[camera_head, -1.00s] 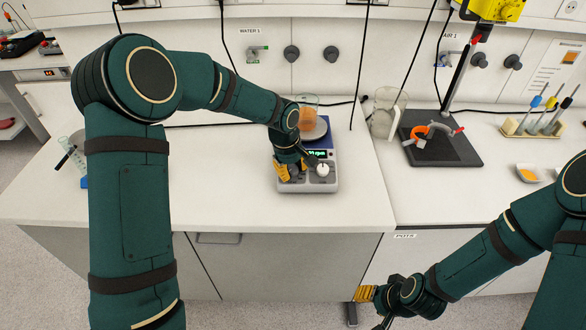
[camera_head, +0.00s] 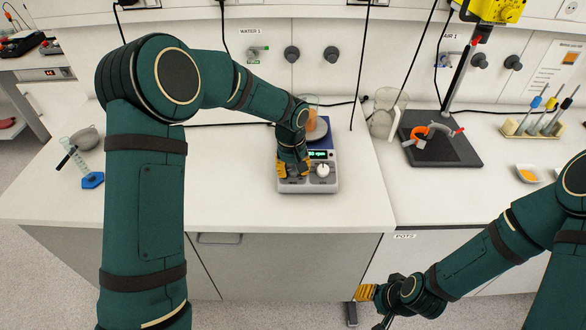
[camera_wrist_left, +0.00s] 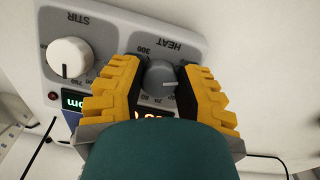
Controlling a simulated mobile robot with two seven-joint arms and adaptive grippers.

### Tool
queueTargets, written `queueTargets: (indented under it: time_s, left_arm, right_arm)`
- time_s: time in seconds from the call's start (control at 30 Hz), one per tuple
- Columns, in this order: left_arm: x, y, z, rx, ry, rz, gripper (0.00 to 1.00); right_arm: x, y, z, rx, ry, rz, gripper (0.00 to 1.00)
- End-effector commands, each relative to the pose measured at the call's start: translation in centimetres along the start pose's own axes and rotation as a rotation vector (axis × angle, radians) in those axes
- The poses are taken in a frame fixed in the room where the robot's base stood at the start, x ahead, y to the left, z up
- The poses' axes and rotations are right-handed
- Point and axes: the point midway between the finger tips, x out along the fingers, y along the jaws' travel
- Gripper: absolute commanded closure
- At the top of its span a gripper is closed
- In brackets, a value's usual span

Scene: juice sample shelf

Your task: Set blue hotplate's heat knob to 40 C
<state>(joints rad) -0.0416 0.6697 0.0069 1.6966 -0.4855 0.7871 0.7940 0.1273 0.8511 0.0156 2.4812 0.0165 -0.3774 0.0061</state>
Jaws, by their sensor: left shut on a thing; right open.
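The blue hotplate (camera_head: 333,152) stands on the bench, its grey front panel towards me with a display, partly hidden. My left gripper (camera_head: 292,172) is at the left part of this panel. In the left wrist view its yellow fingers are shut on the grey heat knob (camera_wrist_left: 160,77), one on each side. My right gripper (camera_head: 366,293) is open and empty, low in front of the cabinet.
A container with orange contents (camera_head: 313,101) is behind my left wrist at the hotplate. A clear jug (camera_head: 384,113) stands behind right, and a black stand base (camera_head: 462,150) further right. A blue-footed cylinder (camera_head: 92,180) is at left. The bench front is clear.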

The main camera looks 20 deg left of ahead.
Motion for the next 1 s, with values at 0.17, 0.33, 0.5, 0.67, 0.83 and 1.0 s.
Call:
queueTargets:
  time_s: [0.17, 0.33, 0.5, 0.67, 0.83, 1.0]
  left_arm:
    - [0.23, -0.06, 0.19, 0.051, -0.006, -0.017, 1.00]
    - [0.25, -0.09, 0.20, 0.067, -0.006, -0.021, 1.00]
    - [0.27, -0.09, 0.21, 0.068, -0.007, -0.022, 1.00]
    - [0.28, -0.09, 0.23, 0.068, -0.007, -0.022, 0.61]
    - [0.20, -0.07, 0.15, 0.067, -0.005, -0.020, 0.34]
    - [0.12, -0.05, 0.10, 0.067, -0.003, -0.019, 0.34]
  right_arm:
    - [-0.01, 0.00, -0.02, 0.000, 0.001, 0.000, 0.53]
    - [-0.01, 0.00, -0.03, 0.000, 0.001, 0.000, 0.53]
    - [-0.01, 0.00, -0.03, 0.000, 0.001, 0.000, 0.53]
    - [-0.01, 0.00, -0.02, 0.000, 0.000, 0.000, 0.53]
    - [-0.02, 0.00, -0.02, 0.000, 0.000, 0.000, 0.53]
    - [-0.03, -0.01, -0.02, 0.000, 0.000, 0.000, 0.53]
